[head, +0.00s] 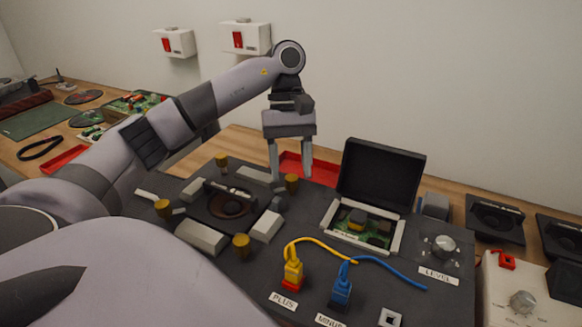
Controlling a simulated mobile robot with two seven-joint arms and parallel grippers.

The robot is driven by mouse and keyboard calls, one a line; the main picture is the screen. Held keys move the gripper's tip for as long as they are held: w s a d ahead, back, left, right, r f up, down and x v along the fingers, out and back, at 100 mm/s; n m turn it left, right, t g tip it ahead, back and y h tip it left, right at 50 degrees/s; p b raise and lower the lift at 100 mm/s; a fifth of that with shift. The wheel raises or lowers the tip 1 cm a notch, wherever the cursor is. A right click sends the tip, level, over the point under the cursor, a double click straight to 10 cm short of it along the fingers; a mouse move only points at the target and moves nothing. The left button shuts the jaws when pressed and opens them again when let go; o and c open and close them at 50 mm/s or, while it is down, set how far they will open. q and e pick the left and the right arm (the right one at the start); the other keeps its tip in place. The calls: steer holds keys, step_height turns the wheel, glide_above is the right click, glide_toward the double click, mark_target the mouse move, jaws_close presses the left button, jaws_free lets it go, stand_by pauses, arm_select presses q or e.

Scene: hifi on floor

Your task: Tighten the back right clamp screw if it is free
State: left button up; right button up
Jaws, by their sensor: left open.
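A dark panel (215,262) carries a round speaker driver (231,204) between pale clamp blocks. Brass-coloured clamp screws stand around it: back left (221,160), back right (291,183), front left (163,208) and front right (241,246). My left gripper (291,176) points down, open, at the back right screw. Its two fingertips show on either side of that screw's head in the picture. Whether they are level with it or behind it I cannot tell. Nothing is held. How tight the screw is does not show. My right gripper is not in view.
An open black-lidded box (381,176) with a green board stands right of the screws. Yellow (293,270) and blue (342,288) plugs with cables sit in front, near a LEVEL knob (443,246). A red tray (318,169) lies behind the gripper.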

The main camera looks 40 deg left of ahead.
arm_select(q)
steer(key=p+v, duration=0.2)
steer(key=v, duration=0.4)
steer(key=shift+r, duration=0.1)
stand_by(0.5)
